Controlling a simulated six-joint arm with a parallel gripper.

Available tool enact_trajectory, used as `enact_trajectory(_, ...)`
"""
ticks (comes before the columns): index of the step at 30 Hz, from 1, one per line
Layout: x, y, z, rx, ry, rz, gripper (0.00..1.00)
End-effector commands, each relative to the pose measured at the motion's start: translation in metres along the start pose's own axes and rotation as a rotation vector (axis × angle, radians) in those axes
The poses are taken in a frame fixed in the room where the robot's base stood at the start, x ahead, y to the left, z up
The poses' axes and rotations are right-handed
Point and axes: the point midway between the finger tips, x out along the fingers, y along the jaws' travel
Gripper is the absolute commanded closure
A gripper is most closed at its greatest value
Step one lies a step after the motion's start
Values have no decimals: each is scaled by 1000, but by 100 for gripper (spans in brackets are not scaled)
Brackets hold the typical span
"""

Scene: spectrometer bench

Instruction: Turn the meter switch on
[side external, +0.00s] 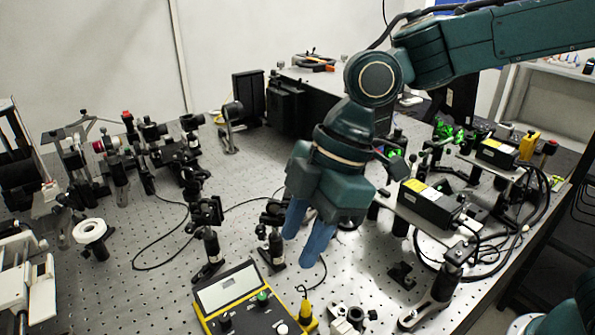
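The meter (248,311) is a black box with a yellow edge at the bottom centre, partly cut off by the frame. It has a pale display panel (228,287), a green knob (262,297), a black knob (225,322) and a white knob (282,329). I cannot tell which of these is the switch or how it is set. My gripper (299,250) points downward, above and to the right of the meter's display. Its two blue fingers are apart with nothing between them, and they touch nothing that I can see.
Optical posts (275,235) stand behind the meter and close to my fingers. A yellow connector (305,311) is at the meter's right edge. Black boxes with yellow labels (432,203) and cables fill the right side. The perforated bench (130,290) is mostly clear left of the meter.

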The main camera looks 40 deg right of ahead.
Motion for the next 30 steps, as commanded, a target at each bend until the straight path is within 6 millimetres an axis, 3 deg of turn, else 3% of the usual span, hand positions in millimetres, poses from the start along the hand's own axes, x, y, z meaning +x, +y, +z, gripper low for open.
enact_trajectory(3, 20, -6, -19, -89, 4, -44, 61)
enact_trajectory(9, 34, -11, -32, -155, 9, -75, 61)
enact_trajectory(20, 40, -12, -33, -159, 9, -79, 61)
enact_trajectory(30, 76, -15, -33, -158, 8, -80, 61)
